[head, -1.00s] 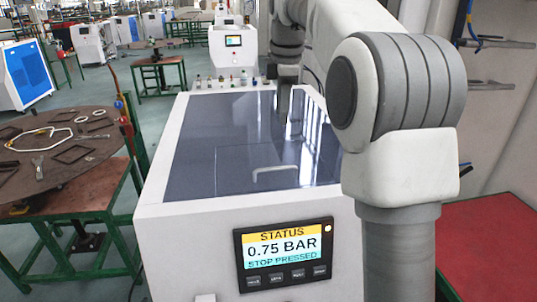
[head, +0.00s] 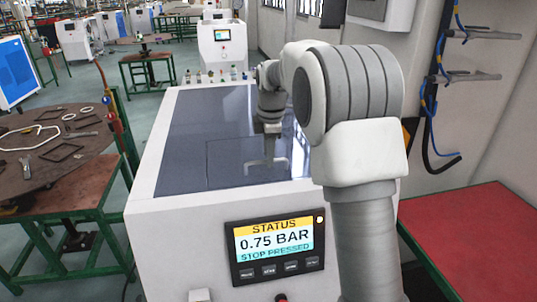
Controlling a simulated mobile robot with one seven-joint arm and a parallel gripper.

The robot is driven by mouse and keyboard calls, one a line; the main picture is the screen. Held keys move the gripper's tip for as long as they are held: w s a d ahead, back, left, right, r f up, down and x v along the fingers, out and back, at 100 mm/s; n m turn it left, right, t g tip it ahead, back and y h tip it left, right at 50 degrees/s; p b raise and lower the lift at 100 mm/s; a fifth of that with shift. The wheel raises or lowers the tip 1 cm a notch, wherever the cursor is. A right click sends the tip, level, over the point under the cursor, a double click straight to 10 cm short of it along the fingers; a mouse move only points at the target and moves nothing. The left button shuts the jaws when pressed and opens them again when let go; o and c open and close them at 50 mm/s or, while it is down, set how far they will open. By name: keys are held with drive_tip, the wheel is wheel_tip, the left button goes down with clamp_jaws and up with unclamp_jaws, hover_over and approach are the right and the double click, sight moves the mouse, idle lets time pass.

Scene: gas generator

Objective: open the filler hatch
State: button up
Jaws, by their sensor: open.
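The gas generator (head: 185,225) is a white cabinet with a dark glossy top (head: 200,110). The filler hatch (head: 222,162) is a thin-outlined rectangular panel in that top and lies flat, shut. Its pale handle (head: 250,166) is near the hatch's front edge. My gripper (head: 268,158) points down at the handle, with its fingers overlapping it in the picture. The jaws are open. They look very small here, and I cannot tell whether they touch the handle. My arm covers the right side of the top.
A status panel (head: 277,249) on the cabinet front reads 0.75 BAR, STOP PRESSED. Small valves line the cabinet's back edge. A round table (head: 50,150) with loose metal parts is at left, a red-topped table (head: 475,240) at right. Hoses hang on the right wall.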

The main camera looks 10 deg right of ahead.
drive_tip(key=shift+f, duration=0.35)
clamp_jaws()
idle(1.2)
